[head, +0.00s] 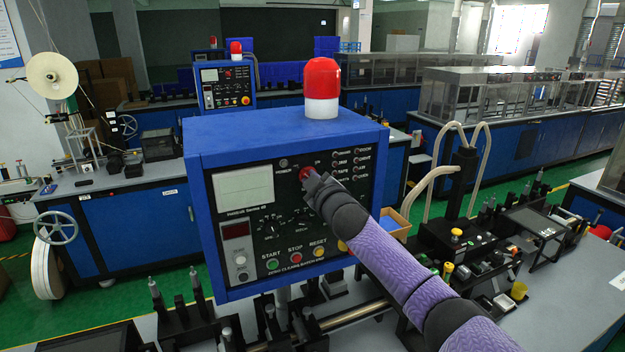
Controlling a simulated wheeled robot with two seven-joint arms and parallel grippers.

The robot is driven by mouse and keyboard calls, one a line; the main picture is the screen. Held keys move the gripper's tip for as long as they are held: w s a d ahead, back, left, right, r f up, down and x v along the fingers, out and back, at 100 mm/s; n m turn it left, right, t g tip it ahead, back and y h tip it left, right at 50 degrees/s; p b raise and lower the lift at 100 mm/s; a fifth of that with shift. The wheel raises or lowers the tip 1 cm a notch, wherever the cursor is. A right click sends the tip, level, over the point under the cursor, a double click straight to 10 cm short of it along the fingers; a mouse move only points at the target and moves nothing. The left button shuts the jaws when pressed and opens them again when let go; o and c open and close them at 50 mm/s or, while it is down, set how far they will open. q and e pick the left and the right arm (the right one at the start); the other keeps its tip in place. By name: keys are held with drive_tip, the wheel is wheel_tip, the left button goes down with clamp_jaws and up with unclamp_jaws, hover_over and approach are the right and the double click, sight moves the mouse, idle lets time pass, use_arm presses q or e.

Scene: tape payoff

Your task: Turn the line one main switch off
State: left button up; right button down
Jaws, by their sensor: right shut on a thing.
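A blue control box (285,139) stands in the middle of the head view, with a dark front panel facing me. Near the top of the panel is a red knob (305,172), partly covered by my right gripper (309,180). The right gripper is shut on this red knob. My right arm comes in from the lower right and hides part of the panel's right side. I cannot read the knob's label or tell its set position. My left gripper is not in view.
The panel also has a pale screen (243,187) and green START (273,264), red STOP (295,258) and yellow RESET (319,251) buttons. A red and white beacon (321,88) stands on the box. A black fixture (465,240) with hoses is at right.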

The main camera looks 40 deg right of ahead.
idle(0.5)
drive_tip(key=c, duration=0.7)
unclamp_jaws()
drive_tip(key=shift+o, duration=0.2)
drive_tip(key=shift+s, duration=0.1)
drive_tip(key=b+v, duration=0.2)
drive_tip(key=v, duration=0.7)
drive_tip(key=shift+s, duration=0.35)
drive_tip(key=shift+a, duration=0.1)
